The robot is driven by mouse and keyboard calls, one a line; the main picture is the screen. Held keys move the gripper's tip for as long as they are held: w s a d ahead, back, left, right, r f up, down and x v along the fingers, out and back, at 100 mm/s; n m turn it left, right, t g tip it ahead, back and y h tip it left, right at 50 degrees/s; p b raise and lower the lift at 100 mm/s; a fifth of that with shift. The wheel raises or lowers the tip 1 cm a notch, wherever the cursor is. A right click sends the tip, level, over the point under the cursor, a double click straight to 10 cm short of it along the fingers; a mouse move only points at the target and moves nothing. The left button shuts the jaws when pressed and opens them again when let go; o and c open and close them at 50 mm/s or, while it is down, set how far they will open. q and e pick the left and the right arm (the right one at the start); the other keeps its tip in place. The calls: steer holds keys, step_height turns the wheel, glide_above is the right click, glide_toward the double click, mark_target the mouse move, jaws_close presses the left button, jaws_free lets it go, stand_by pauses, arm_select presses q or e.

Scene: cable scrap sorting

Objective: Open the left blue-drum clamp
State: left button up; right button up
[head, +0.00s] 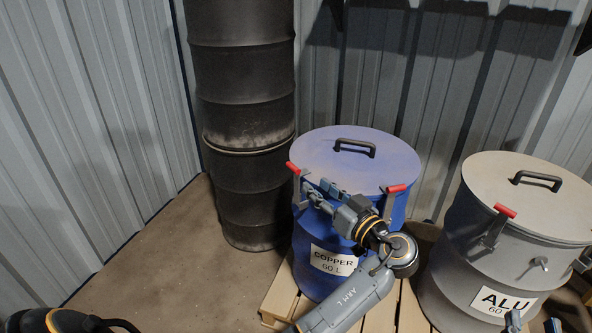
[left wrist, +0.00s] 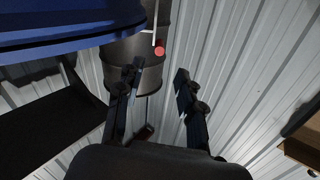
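The blue drum (head: 370,240), labelled COPPER, has its lid on, with a black handle (head: 354,147) on top. Its left clamp (head: 293,168) has a red-tipped lever standing up at the rim. My left gripper (head: 320,190) is at the drum's left front, just below and right of the left clamp's red tip. In the left wrist view its fingers (left wrist: 158,85) are apart and empty, with a red tip (left wrist: 159,51) beyond them. My right gripper (head: 533,323) shows partly at the bottom right, fingers apart.
A grey drum (head: 455,265) labelled ALU stands at right with its own red-tipped clamp (head: 505,211). Tall black drums (head: 245,110) are stacked behind left of the blue drum. A wooden pallet (head: 278,298) lies underneath.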

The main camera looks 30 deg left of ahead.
mark_target(300, 174)
arm_select(q)
steer(key=b+x, duration=0.1)
steer(key=x, duration=0.8)
steer(key=shift+w+a+f, duration=0.1)
steer(key=shift+w+a, duration=0.05)
steer(key=shift+a, duration=0.15)
steer(key=shift+w+a, duration=0.2)
steer(key=shift+a, duration=0.25)
arm_select(e)
steer(key=shift+s+a+r+t+y, duration=0.1)
steer(key=shift+s+r+t+y, duration=0.2)
steer(key=shift+r+t, duration=0.45)
steer(key=shift+s+r+t+y, duration=0.1)
steer(key=shift+s+r+t, duration=0.3)
steer(key=shift+r, duration=0.65)
steer(key=shift+s+a+r+t+y, duration=0.1)
steer(key=shift+s+r+t+y, duration=0.15)
steer(key=shift+r+t, duration=0.55)
steer(key=shift+r, duration=0.1)
arm_select(q)
jaws_close()
